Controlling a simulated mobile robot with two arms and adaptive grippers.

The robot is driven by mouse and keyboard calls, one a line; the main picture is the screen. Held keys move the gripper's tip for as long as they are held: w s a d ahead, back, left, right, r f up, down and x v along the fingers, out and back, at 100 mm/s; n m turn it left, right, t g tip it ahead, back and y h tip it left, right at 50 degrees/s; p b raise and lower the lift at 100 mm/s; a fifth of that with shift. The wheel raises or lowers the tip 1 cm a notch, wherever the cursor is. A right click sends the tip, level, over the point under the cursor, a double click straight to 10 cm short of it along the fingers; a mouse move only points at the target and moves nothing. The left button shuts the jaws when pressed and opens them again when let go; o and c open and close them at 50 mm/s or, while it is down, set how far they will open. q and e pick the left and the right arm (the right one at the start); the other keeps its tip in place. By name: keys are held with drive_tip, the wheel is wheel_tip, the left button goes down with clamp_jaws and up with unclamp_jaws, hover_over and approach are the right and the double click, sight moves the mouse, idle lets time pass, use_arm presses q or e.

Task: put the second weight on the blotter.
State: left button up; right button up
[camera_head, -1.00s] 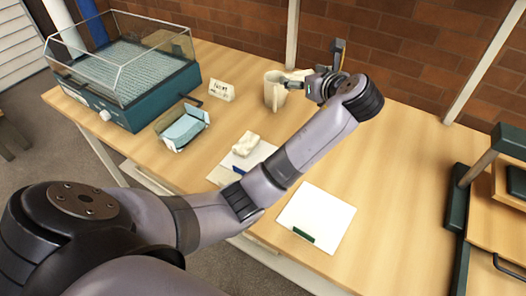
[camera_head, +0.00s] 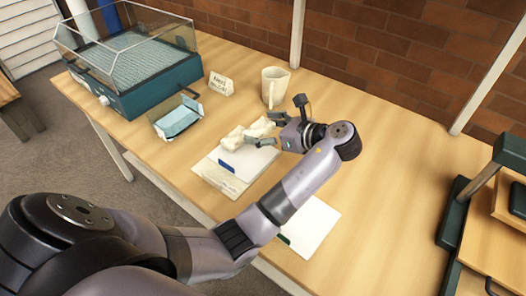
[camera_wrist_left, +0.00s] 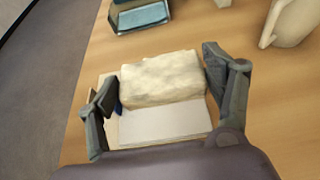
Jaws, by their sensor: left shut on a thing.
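My left gripper (camera_head: 264,131) is shut on a lumpy white weight (camera_head: 262,127). In the left wrist view the gripper (camera_wrist_left: 165,90) has one finger at each end of the weight (camera_wrist_left: 162,78). Another white weight (camera_head: 232,138) lies close to its left in the head view. Below them is a white pad with a blue tab (camera_head: 244,163), which may be the blotter; its bare near part shows in the left wrist view (camera_wrist_left: 165,125). I cannot tell whether the held weight touches the pad. My right gripper is not in view.
A white mug (camera_head: 275,87) stands behind the gripper. A small sign (camera_head: 221,83), an open blue-lined box (camera_head: 178,121) and a glass-covered teal tray (camera_head: 150,85) are at left. A white sheet with a green tab (camera_head: 318,222) lies partly under my arm. A green-framed press (camera_head: 470,205) is at right.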

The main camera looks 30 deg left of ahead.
use_arm(q)
hover_over(264, 158)
wheel_tip(264, 158, down, 4)
drive_tip(key=shift+f, duration=0.2)
wheel_tip(264, 158, down, 3)
drive_tip(key=shift+f+b, duration=0.2)
drive_tip(key=shift+b, duration=0.3)
drive_tip(key=shift+f, duration=0.1)
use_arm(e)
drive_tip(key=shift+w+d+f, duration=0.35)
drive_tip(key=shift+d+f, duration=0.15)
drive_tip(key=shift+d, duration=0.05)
use_arm(q)
drive_tip(key=shift+f, duration=0.1)
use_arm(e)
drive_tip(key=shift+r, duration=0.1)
use_arm(q)
drive_tip(key=o, duration=1.2)
drive_tip(key=shift+f, duration=0.1)
drive_tip(key=shift+c, duration=0.2)
drive_tip(key=o, duration=0.4)
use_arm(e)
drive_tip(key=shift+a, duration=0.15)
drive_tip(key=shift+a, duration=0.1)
